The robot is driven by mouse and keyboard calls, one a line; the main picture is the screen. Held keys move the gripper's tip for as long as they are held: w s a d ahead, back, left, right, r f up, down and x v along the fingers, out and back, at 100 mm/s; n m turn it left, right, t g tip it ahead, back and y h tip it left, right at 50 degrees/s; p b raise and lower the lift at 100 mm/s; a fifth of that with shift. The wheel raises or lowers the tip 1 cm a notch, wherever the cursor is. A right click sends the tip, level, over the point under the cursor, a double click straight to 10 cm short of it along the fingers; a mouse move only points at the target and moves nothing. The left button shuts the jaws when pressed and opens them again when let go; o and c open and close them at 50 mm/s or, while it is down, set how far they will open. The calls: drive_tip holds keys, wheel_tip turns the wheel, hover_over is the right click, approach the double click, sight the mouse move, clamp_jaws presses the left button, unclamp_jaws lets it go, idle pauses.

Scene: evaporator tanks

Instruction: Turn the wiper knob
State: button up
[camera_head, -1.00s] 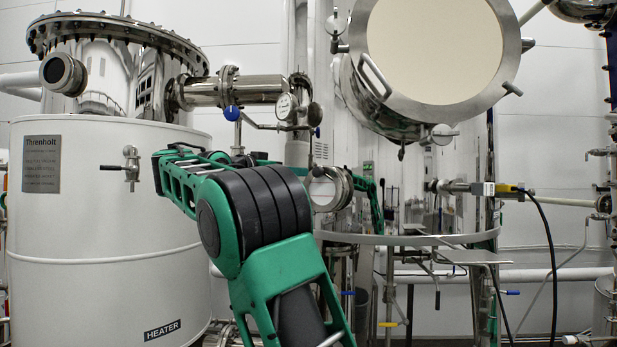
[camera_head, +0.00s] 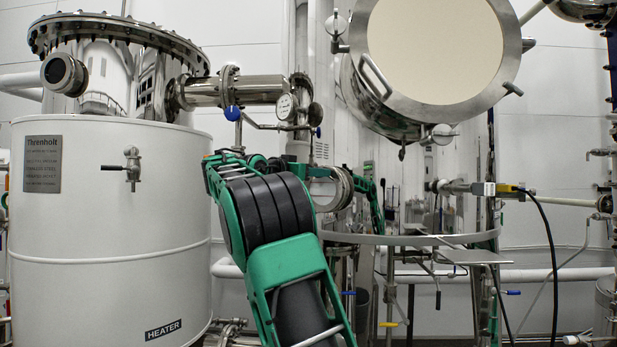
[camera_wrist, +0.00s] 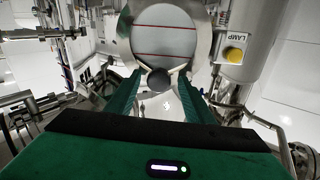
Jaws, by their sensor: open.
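A round sight glass (camera_wrist: 165,38) with a metal rim and two red lines fills the upper middle of the wrist view. A dark round knob (camera_wrist: 158,80), apparently the wiper knob, sits at its lower rim. My gripper (camera_wrist: 160,88) is open, with one green finger on each side of the knob in the picture. I cannot tell whether the fingertips touch it. In the head view a small round sight glass (camera_head: 333,190) shows partly behind my arm. The knob and the fingertips cannot be made out there.
A yellow button on the LAMP housing (camera_wrist: 234,54) is right of the sight glass in the wrist view. The white heater tank (camera_head: 110,240) stands left of my arm. A large round-ended vessel (camera_head: 435,50) hangs upper right. A metal ring shelf (camera_head: 420,239) lies below it.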

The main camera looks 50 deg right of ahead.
drive_tip(key=c, duration=1)
drive_tip(key=shift+a, duration=0.1)
drive_tip(key=shift+c, duration=0.2)
drive_tip(key=m, duration=0.7)
drive_tip(key=m+t+y, duration=0.1)
drive_tip(key=m, duration=0.6)
drive_tip(key=m+t, duration=0.1)
drive_tip(key=m, duration=0.5)
drive_tip(key=shift+s+m, duration=0.3)
drive_tip(key=shift+m, duration=0.1)
drive_tip(key=shift+f, duration=0.1)
